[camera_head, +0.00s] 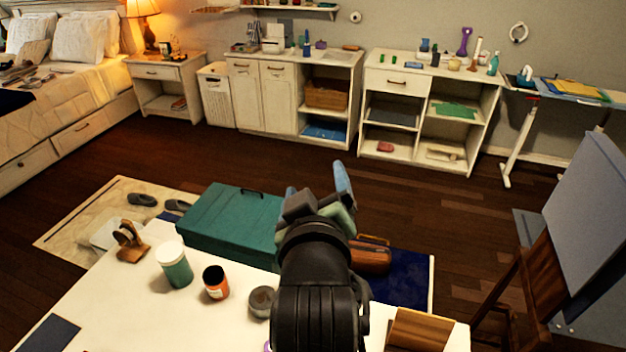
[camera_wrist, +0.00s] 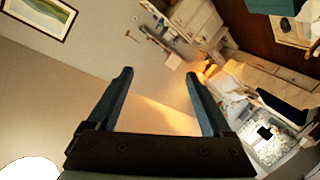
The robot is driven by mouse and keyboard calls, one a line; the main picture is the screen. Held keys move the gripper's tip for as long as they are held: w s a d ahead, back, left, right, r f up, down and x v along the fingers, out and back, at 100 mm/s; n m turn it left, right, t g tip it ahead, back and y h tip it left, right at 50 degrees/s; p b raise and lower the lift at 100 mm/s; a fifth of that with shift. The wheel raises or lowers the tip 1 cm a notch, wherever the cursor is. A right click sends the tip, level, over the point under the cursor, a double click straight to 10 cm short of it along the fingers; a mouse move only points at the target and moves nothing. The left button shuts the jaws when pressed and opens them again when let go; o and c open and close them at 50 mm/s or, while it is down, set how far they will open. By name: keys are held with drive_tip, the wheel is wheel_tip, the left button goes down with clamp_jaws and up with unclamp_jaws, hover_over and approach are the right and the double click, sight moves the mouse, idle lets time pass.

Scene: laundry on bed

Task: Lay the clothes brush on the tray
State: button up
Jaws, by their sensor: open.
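My gripper (camera_head: 316,190) is raised above the white table in the head view, with its blue fingers apart. In the wrist view my gripper (camera_wrist: 160,75) is open, with nothing between the fingers, and faces a bare wall. I cannot pick out the clothes brush or the tray with certainty in either view. Small items (camera_head: 22,73) lie on the bed (camera_head: 75,95) at the far left, too small to tell apart. My arm hides part of the table and floor in the middle of the head view.
The near white table (camera_head: 115,310) holds a green jar (camera_head: 174,268), an orange jar (camera_head: 216,284), a grey tin (camera_head: 262,302) and a wooden block (camera_head: 421,330). A teal chest (camera_head: 225,222) stands beyond it. Dark floor lies open before the cabinets (camera_head: 262,95).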

drive_tip(key=s+r+m+t, duration=0.2)
drive_tip(key=s+r+t, duration=0.2)
drive_tip(key=r, duration=0.7)
drive_tip(key=s+r+m+t, duration=0.2)
drive_tip(key=s+r+t, duration=0.2)
drive_tip(key=r, duration=0.7)
drive_tip(key=s+r+m+t, duration=0.2)
drive_tip(key=s+r, duration=0.4)
drive_tip(key=r, duration=0.5)
drive_tip(key=shift+s+a+t, duration=0.15)
drive_tip(key=shift+s+t, duration=0.2)
drive_tip(key=shift+t, duration=0.55)
